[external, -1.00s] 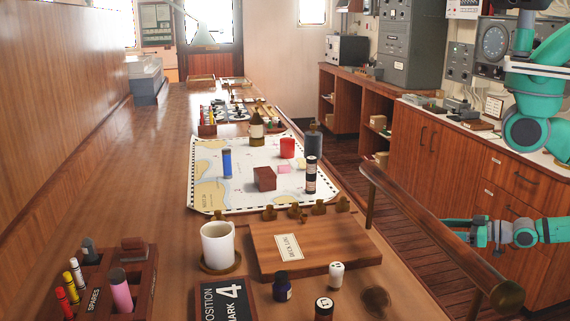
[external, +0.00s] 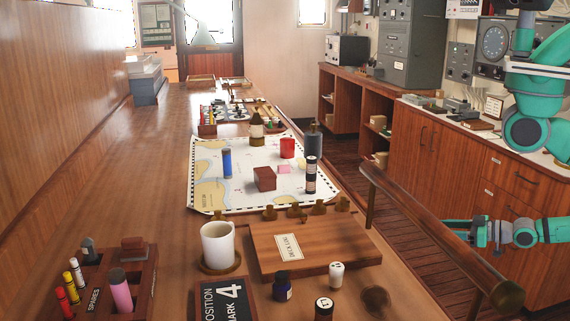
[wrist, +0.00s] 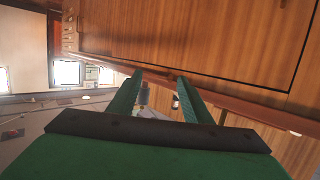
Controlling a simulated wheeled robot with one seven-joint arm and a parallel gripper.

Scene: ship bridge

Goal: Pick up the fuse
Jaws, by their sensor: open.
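I cannot tell for certain which item is the fuse. A dark cylinder with a pale label band (external: 311,175), which looks like one, stands upright on the chart's right edge. A spares rack (external: 138,285) at the lower left holds red, yellow, white and pink cylinders. My gripper (external: 460,228) is at the right, beyond the wooden rail, apart from all these items. It is open and empty. In the wrist view my gripper's two green fingers (wrist: 160,78) are spread, with small dark cylinders far off between them.
A wooden rail (external: 430,225) runs between my gripper and the table. A white mug (external: 218,243), a wooden box lid (external: 315,246), small bottles and a position sign (external: 222,302) crowd the near end. A grey cylinder (external: 314,143) stands behind the labelled one. Cabinets (external: 455,165) line the right.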

